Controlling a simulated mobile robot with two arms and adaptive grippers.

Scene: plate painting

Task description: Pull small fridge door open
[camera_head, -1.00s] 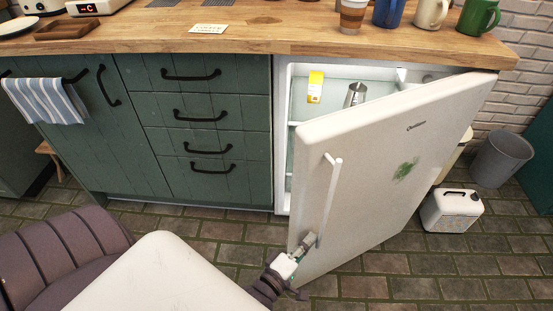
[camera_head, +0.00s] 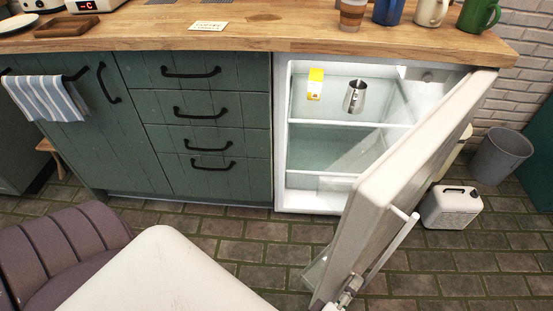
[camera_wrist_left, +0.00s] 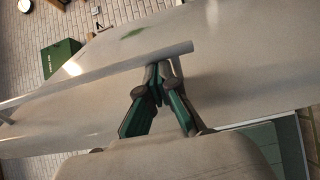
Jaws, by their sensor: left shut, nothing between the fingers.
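The small white fridge (camera_head: 284,130) stands under the worktop with its door (camera_head: 392,165) swung wide open to the right. A glass shelf inside holds a yellow-and-white carton (camera_head: 315,84) and a metal jug (camera_head: 354,97). The door's long white bar handle (camera_head: 396,245) faces right and down. My left gripper (camera_head: 349,292) is at the handle's lower end, partly cut off by the picture's bottom edge. In the left wrist view, the shut fingertips (camera_wrist_left: 163,72) are at the handle bar (camera_wrist_left: 110,75), with nothing between them. My right gripper is not in view.
A white canister (camera_head: 452,207) and a grey bin (camera_head: 499,157) stand on the floor right of the door. Green drawers (camera_head: 208,115) are left of the fridge. Mugs (camera_head: 432,10) stand on the worktop. The tiled floor before the drawers (camera_head: 215,228) is clear.

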